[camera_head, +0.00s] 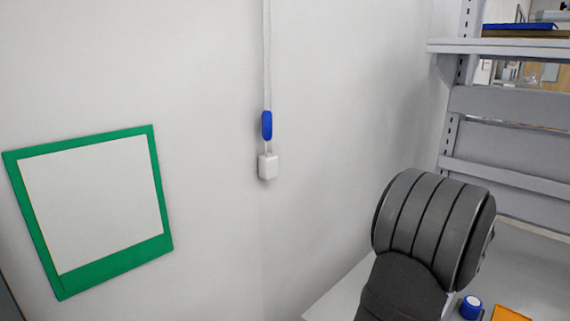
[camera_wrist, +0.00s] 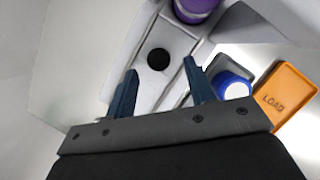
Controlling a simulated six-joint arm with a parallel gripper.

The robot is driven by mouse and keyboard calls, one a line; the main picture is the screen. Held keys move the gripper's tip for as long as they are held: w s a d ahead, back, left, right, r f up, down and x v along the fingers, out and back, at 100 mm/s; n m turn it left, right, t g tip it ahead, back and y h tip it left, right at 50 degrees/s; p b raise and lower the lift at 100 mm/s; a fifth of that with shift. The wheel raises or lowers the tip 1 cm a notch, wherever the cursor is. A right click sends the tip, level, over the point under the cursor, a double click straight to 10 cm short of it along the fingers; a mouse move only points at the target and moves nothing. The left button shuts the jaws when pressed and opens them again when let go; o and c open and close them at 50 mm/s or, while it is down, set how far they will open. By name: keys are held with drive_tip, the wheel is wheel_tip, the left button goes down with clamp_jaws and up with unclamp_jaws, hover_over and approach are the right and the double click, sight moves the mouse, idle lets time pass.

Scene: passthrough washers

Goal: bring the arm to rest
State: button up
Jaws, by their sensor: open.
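My gripper (camera_wrist: 160,85) shows in the wrist view with its two dark blue fingers spread apart. Nothing is held between the fingers. Beyond them lies a light grey surface with a round black spot (camera_wrist: 158,59). In the head view only a dark grey ribbed part of my arm shows at the lower right; the gripper itself is not visible there.
A blue-and-white round container (camera_wrist: 232,86) stands beside an orange tray marked LOAD (camera_wrist: 287,97); both also show partly in the head view. A purple object (camera_wrist: 196,8) is at the wrist view's top. A grey shelf (camera_head: 500,47) stands right. A green frame (camera_head: 88,268) is on the wall.

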drive_tip(key=x, duration=0.4)
drive_tip(key=shift+f, duration=0.1)
drive_tip(key=shift+s+a, duration=0.1)
